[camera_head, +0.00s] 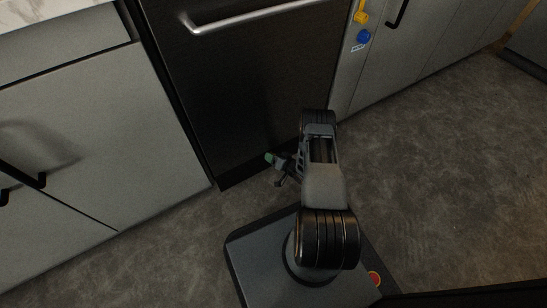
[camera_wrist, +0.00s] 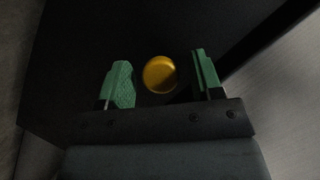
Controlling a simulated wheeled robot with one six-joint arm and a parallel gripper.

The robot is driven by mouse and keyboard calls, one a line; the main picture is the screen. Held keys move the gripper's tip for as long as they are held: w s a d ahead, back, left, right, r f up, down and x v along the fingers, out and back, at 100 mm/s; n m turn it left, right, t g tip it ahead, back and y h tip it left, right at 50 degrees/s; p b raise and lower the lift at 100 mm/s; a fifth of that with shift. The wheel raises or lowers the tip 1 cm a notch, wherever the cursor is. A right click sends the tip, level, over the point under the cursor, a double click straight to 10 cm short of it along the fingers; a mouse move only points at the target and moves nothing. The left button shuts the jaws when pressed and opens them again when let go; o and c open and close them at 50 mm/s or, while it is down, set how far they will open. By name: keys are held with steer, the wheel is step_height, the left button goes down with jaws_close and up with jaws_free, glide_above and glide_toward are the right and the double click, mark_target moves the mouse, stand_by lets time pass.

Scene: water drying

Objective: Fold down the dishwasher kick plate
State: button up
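The dark dishwasher front (camera_head: 235,90) stands upright ahead of my arm, with a silver bar handle (camera_head: 245,17) near its top. I cannot make out a separate kick plate at its foot in the head view. My gripper (camera_wrist: 160,61) is open, its two green fingers spread in the wrist view. A round yellow knob (camera_wrist: 159,74) shows between the fingers against a dark panel (camera_wrist: 75,55), with a gap on each side. I cannot tell how far the knob lies beyond the fingertips. In the head view my gripper is low by the dishwasher's bottom, and no knob shows there.
Light grey cabinets (camera_head: 85,130) with black handles flank the dishwasher on the left. On the right, a grey panel carries a yellow knob (camera_head: 361,17) and a blue knob (camera_head: 363,37) above a small label. The grey floor (camera_head: 450,170) is clear on the right.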

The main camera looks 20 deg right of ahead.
jaws_close()
stand_by(0.3)
steer(key=shift+s, duration=0.1)
